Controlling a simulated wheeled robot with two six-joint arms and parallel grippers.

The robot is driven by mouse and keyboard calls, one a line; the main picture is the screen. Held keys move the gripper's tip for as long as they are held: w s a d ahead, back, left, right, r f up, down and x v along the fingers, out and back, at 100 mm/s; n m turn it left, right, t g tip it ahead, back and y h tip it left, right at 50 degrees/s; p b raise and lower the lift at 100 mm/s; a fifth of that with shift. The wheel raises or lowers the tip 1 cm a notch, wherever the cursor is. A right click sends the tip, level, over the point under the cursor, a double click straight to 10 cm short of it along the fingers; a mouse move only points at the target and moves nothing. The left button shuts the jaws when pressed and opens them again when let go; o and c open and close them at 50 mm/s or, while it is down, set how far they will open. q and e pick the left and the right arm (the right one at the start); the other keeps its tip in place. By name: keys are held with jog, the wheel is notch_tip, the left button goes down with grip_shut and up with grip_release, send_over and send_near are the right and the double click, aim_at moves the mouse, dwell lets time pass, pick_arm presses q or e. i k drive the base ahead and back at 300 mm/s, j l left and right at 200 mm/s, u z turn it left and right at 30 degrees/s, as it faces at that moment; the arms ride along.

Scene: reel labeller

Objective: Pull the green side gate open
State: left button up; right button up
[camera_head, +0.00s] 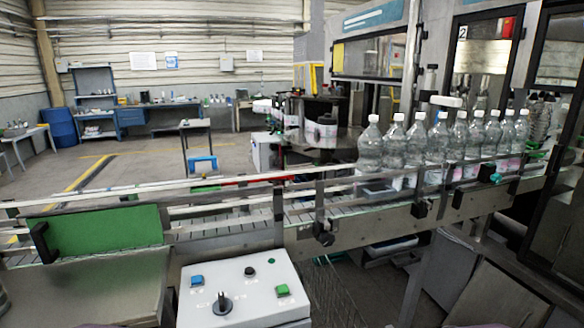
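The green side gate (108,230) is a flat green panel at the left, along the near side of the conveyor (225,222). It stands upright in line with the rails, covering that stretch of the belt. A black handle (42,242) is fixed near its left end. Neither of my grippers can be made out in this view, and nothing is seen touching the gate or its handle.
A white control box (245,292) with a blue button, a green button and a black knob stands right of the gate, in front of the conveyor. A metal surface (90,292) lies below the gate. Several clear bottles (370,150) stand on the belt at right.

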aim_at(54, 237)
jog(key=u, duration=1.4)
